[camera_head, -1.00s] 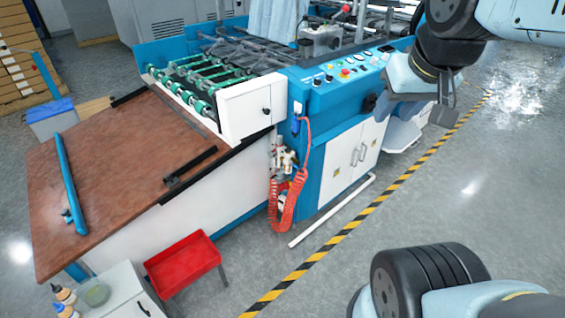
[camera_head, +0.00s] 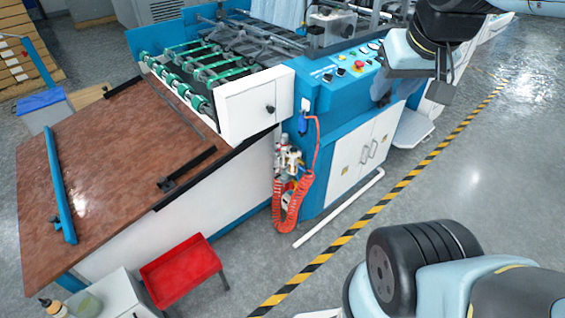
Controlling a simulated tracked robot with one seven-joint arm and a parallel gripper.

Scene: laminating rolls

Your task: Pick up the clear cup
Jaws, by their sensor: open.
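A small clear cup (camera_head: 88,305), slightly greenish, stands on top of a white cabinet (camera_head: 118,289) at the bottom left of the head view. The bottom edge of the picture cuts close below it. My gripper (camera_head: 443,82) hangs at the upper right, in front of the machine's far end. It is far from the cup, open, with nothing seen between its fingers, though the fingers are small and dark in this view.
A red tray (camera_head: 180,272) is right of the cabinet. A brown-topped table (camera_head: 110,170) and the blue-white machine (camera_head: 335,120) rise behind. Open grey floor lies right of the striped line (camera_head: 400,190).

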